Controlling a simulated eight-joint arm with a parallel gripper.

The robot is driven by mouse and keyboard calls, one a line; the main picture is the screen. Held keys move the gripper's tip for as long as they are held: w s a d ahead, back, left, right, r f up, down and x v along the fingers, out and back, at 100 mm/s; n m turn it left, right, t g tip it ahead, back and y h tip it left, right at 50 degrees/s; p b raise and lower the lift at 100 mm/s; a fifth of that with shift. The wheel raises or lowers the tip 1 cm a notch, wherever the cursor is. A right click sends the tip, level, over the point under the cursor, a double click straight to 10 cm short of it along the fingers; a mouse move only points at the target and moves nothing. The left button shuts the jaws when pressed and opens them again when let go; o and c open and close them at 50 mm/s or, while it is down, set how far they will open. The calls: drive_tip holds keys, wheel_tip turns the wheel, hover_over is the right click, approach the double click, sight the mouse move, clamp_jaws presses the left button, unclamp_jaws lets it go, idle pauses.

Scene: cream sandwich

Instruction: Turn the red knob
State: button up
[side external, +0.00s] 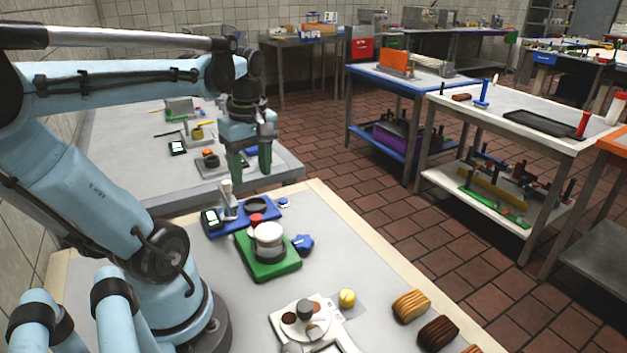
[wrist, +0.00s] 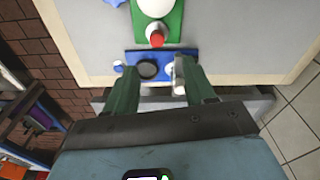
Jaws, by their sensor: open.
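The red knob (side external: 257,219) sits at the edge of a green base (side external: 273,269), beside a round white-topped part (side external: 268,232). In the wrist view the red knob (wrist: 157,39) shows at the near end of the green base (wrist: 172,28), ahead of the fingers. My gripper (side external: 250,172) points down with its two green fingers apart and empty, above the far end of the table. In the wrist view my gripper (wrist: 158,68) spans part of the blue board, with the knob beyond its fingertips.
A blue board (side external: 263,215) carries a black disc (side external: 255,204), a pale upright post (side external: 227,191) and a small screen device (side external: 211,218). A blue knob-like piece (side external: 302,243) lies beside the green base. A plate (side external: 289,322) and cookies (side external: 411,306) are nearer.

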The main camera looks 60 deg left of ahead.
sight(256, 217)
drive_tip(key=shift+w+a+n+h, duration=0.2)
drive_tip(key=shift+a+n+h, duration=0.3)
drive_tip(key=shift+a+n, duration=0.3)
drive_tip(key=shift+f+n, duration=1.15)
drive_tip(key=shift+f, duration=0.85)
drive_tip(key=shift+f+n, duration=1.2)
drive_tip(key=shift+f, duration=0.75)
drive_tip(key=shift+f+n, duration=1.15)
drive_tip(key=shift+f, duration=0.85)
clamp_jaws()
drive_tip(key=shift+m, duration=0.3)
